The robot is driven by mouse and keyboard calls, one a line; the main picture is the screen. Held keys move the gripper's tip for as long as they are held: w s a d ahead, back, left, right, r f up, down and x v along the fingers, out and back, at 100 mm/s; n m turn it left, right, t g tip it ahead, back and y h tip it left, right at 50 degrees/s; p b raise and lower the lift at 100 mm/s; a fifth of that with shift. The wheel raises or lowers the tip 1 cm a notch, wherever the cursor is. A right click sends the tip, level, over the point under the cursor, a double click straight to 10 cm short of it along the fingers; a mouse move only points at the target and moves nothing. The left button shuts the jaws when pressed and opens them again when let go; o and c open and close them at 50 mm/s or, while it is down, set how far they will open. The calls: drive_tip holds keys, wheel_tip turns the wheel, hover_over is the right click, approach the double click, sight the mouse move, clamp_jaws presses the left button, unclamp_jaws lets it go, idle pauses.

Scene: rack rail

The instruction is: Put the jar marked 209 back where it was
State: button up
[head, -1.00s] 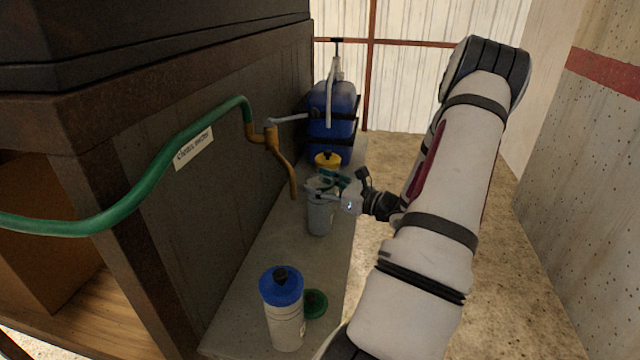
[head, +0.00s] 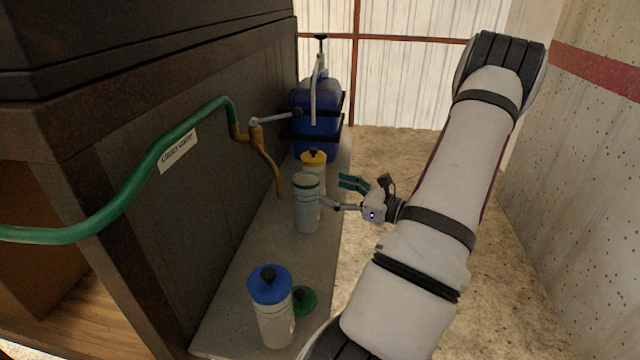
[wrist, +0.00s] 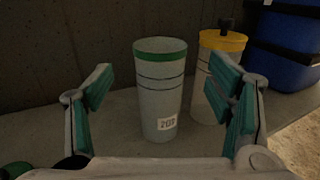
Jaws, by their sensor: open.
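A pale jar with a green rim and no lid (head: 307,210) stands upright on the grey ledge beside the wall. In the wrist view the jar (wrist: 160,105) carries a small white number label (wrist: 167,123); its digits are too blurred to read surely. My gripper (head: 337,193) is open and empty, to the right of the jar in the head view. In the wrist view the teal-padded fingers (wrist: 165,95) are spread wide, with the jar standing ahead between them, apart from both.
A yellow-lidded jar (head: 314,162) stands just behind the green-rimmed one, with a blue container (head: 317,110) beyond. A blue-lidded jar (head: 272,310) and a loose green lid (head: 304,300) are nearer. A green hose (head: 150,170) and brass pipe (head: 268,165) run along the wall.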

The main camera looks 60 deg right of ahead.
drive_tip(key=shift+s, duration=1.45)
drive_tip(key=shift+s, duration=0.1)
